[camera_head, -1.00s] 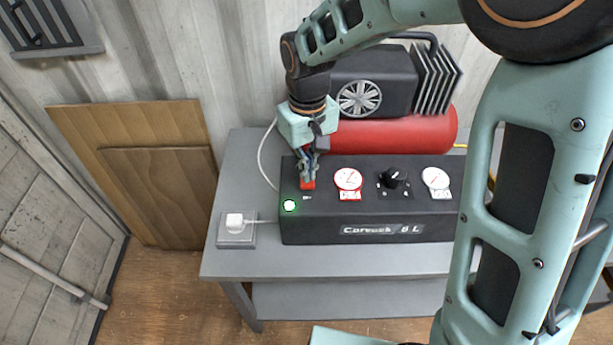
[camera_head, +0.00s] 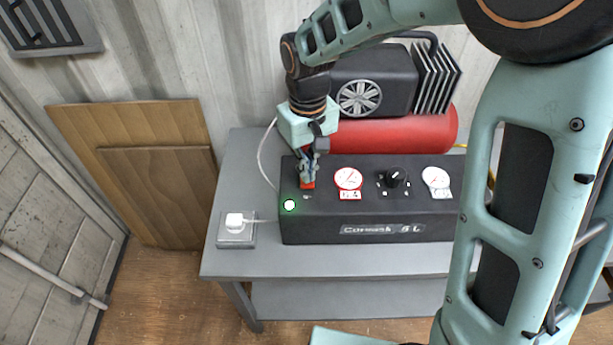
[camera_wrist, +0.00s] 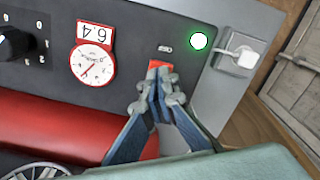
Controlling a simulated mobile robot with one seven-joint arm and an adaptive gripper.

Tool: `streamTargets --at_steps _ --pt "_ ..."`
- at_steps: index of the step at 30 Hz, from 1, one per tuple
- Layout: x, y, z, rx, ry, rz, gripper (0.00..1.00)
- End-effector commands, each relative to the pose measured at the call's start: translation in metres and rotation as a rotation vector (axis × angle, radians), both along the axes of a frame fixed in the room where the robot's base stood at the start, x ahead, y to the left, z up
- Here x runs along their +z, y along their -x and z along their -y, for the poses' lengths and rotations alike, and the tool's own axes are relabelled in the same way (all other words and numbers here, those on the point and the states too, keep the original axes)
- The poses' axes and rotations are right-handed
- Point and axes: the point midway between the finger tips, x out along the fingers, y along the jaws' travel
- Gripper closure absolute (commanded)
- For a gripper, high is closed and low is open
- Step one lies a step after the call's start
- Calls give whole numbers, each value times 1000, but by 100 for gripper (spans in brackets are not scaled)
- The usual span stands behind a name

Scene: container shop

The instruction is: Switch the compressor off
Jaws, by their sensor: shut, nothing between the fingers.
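The compressor has a black control box (camera_head: 365,219) with a red tank (camera_head: 400,134) and dark motor behind it, on a grey table. Near the box's left end is a red switch (camera_head: 308,185), partly hidden by my gripper; it also shows in the wrist view (camera_wrist: 158,64). A round lamp (camera_head: 289,205) beside it glows green. My gripper (camera_head: 307,180) is shut and empty, pointing down with its tips at the red switch. In the wrist view the fingertips (camera_wrist: 155,84) overlap the switch's edge; I cannot tell whether they touch it.
A red-rimmed gauge (camera_head: 348,179), a black knob (camera_head: 393,179) and a white gauge (camera_head: 436,178) sit right of the switch. A white plug (camera_head: 234,220) is in a socket at the table's left. Wooden boards (camera_head: 160,190) lean on the wall.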

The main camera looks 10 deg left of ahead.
Motion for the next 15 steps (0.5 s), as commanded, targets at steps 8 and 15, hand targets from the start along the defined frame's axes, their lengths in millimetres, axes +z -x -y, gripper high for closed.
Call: streamTargets --at_steps 8,15 --pt "-5 0 0 0 1 -1 100" --pt "-9 0 0 0 1 -1 100"
